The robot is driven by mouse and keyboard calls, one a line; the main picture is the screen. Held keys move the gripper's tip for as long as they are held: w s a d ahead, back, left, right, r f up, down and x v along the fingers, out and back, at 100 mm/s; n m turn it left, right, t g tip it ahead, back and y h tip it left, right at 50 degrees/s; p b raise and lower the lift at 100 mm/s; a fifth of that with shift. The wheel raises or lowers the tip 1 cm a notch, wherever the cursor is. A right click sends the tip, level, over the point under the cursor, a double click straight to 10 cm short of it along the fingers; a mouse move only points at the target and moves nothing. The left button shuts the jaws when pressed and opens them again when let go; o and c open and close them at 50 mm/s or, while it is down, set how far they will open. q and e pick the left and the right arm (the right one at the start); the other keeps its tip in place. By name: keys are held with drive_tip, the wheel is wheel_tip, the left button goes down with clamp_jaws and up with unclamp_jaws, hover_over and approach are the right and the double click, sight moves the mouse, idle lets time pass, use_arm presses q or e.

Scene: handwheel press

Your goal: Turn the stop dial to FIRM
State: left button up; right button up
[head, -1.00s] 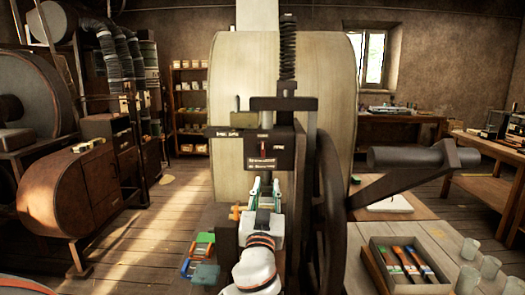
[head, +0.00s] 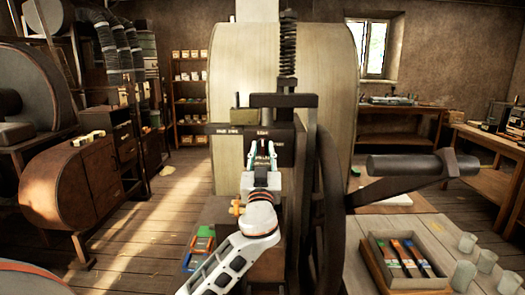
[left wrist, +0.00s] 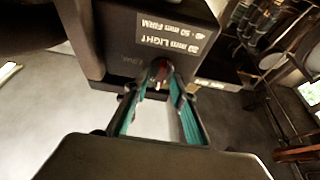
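The stop dial (left wrist: 160,70), a small dark knob with a red part, sits on the dark press block (left wrist: 118,35) in the left wrist view. Beside it a plate (left wrist: 172,38) reads LIGHT and FIRM, upside down. My left gripper (left wrist: 156,88) has its two teal-lined fingers apart, with the dial showing between and just beyond the tips. I cannot tell whether they touch it. In the head view my left gripper (head: 263,150) is in front of the press block (head: 287,140) and hides the dial, so its setting is unclear. My right gripper is out of view.
A spoked handwheel (head: 330,200) with a thick handle (head: 405,165) stands right of the block. A tray of coloured items (head: 375,265) and glass jars (head: 465,275) are at the lower right. Coloured blocks (head: 200,250) lie at the lower left.

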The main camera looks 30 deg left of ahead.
use_arm(q)
clamp_jaws()
drive_tip(key=shift+m, duration=0.4)
drive_tip(key=m+h, duration=0.2)
drive_tip(key=m, duration=0.2)
drive_tip(key=shift+a+t, duration=0.1)
drive_tip(key=shift+t, duration=0.3)
drive_tip(key=m+h, duration=0.1)
drive_tip(key=m, duration=0.2)
drive_tip(key=m+h, duration=0.2)
drive_tip(key=m, duration=0.1)
drive_tip(key=shift+s+r+p, duration=0.1)
drive_tip(key=shift+p, duration=0.25)
drive_tip(key=m+h, duration=0.1)
drive_tip(key=m, duration=0.2)
drive_tip(key=m+h, duration=0.1)
drive_tip(key=m, duration=0.3)
drive_tip(key=shift+a+r+g+h, duration=0.1)
drive_tip(key=shift+g+h, duration=0.3)
drive_tip(key=shift+m+g+h, duration=0.5)
drive_tip(key=shift+m+g, duration=0.3)
drive_tip(key=shift+m, duration=1.4)
